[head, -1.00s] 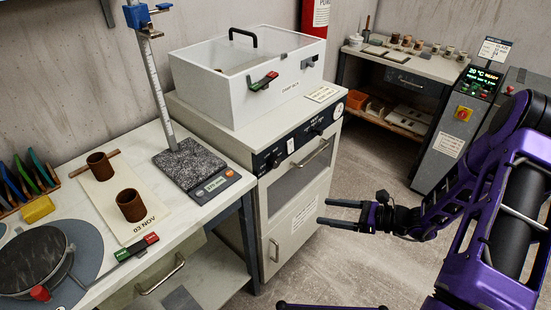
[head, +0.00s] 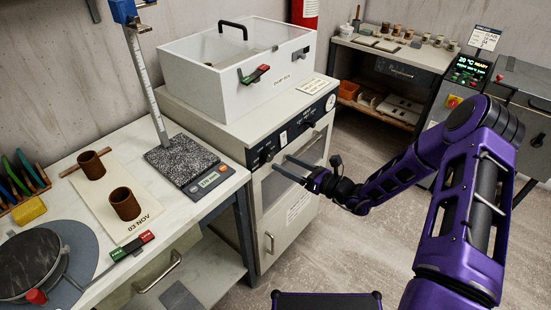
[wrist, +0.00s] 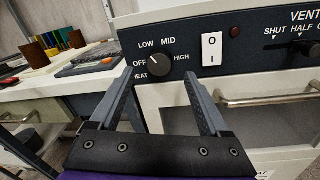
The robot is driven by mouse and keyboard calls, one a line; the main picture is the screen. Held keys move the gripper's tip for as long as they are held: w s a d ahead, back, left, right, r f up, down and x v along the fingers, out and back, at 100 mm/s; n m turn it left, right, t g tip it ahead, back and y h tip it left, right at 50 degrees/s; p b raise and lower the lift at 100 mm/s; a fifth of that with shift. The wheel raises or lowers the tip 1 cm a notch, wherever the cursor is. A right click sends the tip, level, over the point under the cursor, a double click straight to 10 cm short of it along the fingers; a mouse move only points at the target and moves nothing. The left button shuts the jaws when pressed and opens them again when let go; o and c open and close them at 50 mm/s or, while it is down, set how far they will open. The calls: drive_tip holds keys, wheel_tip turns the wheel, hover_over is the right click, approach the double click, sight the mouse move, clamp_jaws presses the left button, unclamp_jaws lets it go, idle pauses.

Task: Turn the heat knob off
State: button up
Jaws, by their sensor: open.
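The heat knob (wrist: 161,66) is a round black dial on the dark control panel (wrist: 246,40). OFF, LOW, MID and HIGH are printed around it. Its white pointer slants up and left, around LOW or between OFF and LOW; I cannot tell exactly. In the head view, the knob (head: 268,155) is small on the cabinet front. My gripper (wrist: 158,78) is open and empty. In the wrist view the knob shows between and just beyond the two fingertips. In the head view, my gripper (head: 283,163) is in front of the panel, slightly below and right of the knob.
A white rocker switch (wrist: 212,50) is right of the knob, with a vent knob (wrist: 315,52) farther right. A metal door handle (wrist: 270,99) sticks out below the panel. A worktable (head: 88,225) with cups and a scale stands left.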

sight(270, 157)
drive_tip(key=shift+x, duration=2.25)
drive_tip(key=shift+c, duration=0.2)
clamp_jaws()
drive_tip(key=n+b, duration=0.2)
drive_tip(key=n, duration=0.4)
drive_tip(key=shift+h, duration=0.3)
drive_tip(key=n+b, duration=0.3)
drive_tip(key=shift+s+n, duration=0.1)
drive_tip(key=shift+n, duration=0.3)
drive_tip(key=shift+n+b, duration=0.65)
drive_tip(key=shift+n, duration=0.15)
